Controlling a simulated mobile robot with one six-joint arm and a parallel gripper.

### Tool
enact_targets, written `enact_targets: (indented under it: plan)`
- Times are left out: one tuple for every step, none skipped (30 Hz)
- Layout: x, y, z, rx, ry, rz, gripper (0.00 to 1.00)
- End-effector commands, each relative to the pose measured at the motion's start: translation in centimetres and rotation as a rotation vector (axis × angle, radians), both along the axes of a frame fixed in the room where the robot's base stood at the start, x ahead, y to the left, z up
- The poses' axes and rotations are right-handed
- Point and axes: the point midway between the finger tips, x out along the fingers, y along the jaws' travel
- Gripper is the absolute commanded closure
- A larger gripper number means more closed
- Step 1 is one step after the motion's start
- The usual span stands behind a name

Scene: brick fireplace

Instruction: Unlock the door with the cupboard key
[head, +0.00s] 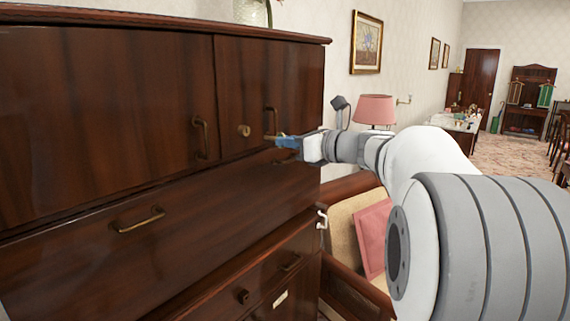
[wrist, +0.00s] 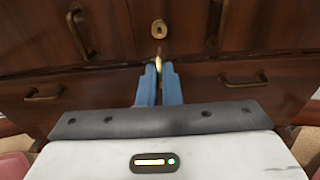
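The dark wood cupboard (head: 100,100) fills the left of the head view. Its right door (head: 285,75) looks closed and carries a brass lock plate (head: 244,130), which also shows in the wrist view (wrist: 159,28) with a dark keyhole. My gripper (head: 284,141) has blue fingers, shut on a small brass key (wrist: 158,59). In the wrist view the key points toward the lock plate and shows a little below it. In the head view the key tip is right of the plate, apart from it. The key's grip end is hidden between the fingers.
Brass handles sit on the doors, one (head: 200,139) left of the lock, and on the drawer (head: 140,218) below. A chair with a pink cushion (head: 374,238) and a pink lamp (head: 374,110) stand right of the cupboard. Open floor (head: 505,157) lies farther back.

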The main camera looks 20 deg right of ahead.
Motion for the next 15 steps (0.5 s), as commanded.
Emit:
enact_targets:
  plan:
    - [-0.11,-0.04,0.43,-0.001,-0.001,-0.004,1.00]
    - [-0.15,-0.06,0.56,0.000,0.000,-0.006,1.00]
    - [-0.18,-0.07,0.67,0.000,0.001,-0.007,1.00]
    - [-0.19,-0.07,0.71,0.001,0.002,-0.007,1.00]
    - [-0.20,-0.07,0.73,0.001,0.002,-0.007,1.00]
    - [-0.20,-0.06,0.72,0.001,0.002,-0.007,1.00]
    - [-0.20,-0.06,0.71,0.001,0.002,-0.007,1.00]
    - [-0.20,-0.06,0.71,0.001,0.002,-0.007,1.00]
    - [-0.20,-0.06,0.70,0.001,0.002,-0.007,1.00]
    - [-0.19,-0.05,0.70,0.001,0.002,-0.007,1.00]
    - [-0.19,-0.05,0.70,0.001,0.002,-0.007,1.00]
    - [-0.19,-0.05,0.70,0.001,0.002,-0.007,1.00]
    - [-0.19,-0.05,0.71,0.001,0.002,-0.007,1.00]
    - [-0.19,-0.06,0.73,0.001,0.002,-0.007,1.00]
    - [-0.20,-0.06,0.76,0.001,0.002,-0.007,1.00]
